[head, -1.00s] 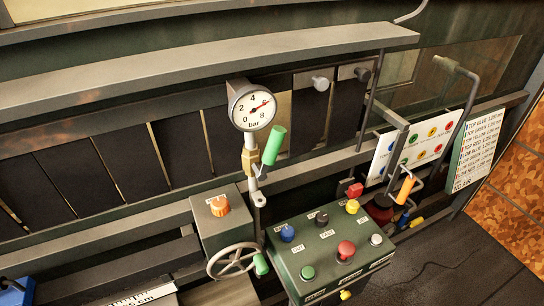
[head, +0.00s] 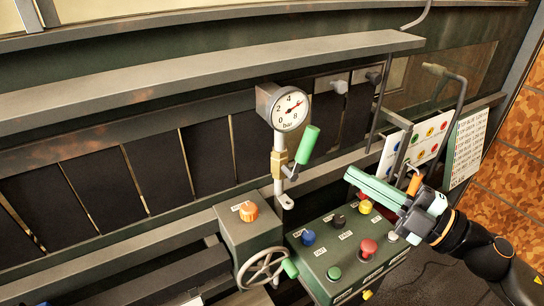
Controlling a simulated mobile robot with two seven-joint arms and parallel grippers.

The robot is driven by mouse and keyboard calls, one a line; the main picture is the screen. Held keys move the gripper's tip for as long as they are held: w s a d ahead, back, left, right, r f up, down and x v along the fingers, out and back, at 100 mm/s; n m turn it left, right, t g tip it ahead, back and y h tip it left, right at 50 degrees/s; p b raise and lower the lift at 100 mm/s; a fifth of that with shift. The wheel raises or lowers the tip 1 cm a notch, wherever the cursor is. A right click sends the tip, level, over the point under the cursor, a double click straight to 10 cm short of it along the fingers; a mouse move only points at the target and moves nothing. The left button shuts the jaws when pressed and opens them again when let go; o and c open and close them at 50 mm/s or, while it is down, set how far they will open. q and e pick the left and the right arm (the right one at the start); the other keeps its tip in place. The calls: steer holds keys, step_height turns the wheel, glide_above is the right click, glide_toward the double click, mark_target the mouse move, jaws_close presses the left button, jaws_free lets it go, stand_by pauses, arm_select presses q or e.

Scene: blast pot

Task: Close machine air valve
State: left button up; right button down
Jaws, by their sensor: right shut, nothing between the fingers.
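A valve with a green lever handle (head: 308,145) sits on a vertical pipe with a brass body (head: 278,163), below a round pressure gauge (head: 290,109). The green handle tilts up and to the right. My right gripper (head: 352,178) comes in from the right, shut and empty, its fingers pointing left. It is to the right of and below the green handle, apart from it, and shows over the upper right of the control box. An orange handle (head: 414,184) shows partly behind my gripper. My left gripper is not in view.
The green control box (head: 335,250) with several coloured buttons stands below. A handwheel (head: 262,268) with a green knob and a box with an orange knob (head: 248,212) are to its left. A long grey ledge (head: 190,85) runs above. Label boards (head: 465,150) are at right.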

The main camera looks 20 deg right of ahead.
mark_target(308, 151)
steer(key=w+a, duration=0.2)
steer(key=w+a+r+n+g+y, duration=0.1)
steer(key=w+a, duration=0.1)
steer(key=w, duration=0.1)
steer(key=w+a+n+p, duration=0.1)
steer(key=w+a, duration=0.1)
steer(key=w, duration=0.1)
steer(key=shift+w+r+y, duration=0.1)
steer(key=shift+r+y, duration=0.2)
steer(key=shift+r, duration=0.1)
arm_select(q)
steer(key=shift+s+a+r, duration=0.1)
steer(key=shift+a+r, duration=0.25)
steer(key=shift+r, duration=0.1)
arm_select(e)
steer(key=shift+w+d+f+g, duration=0.2)
steer(key=shift+d+g, duration=0.1)
steer(key=shift+d, duration=0.25)
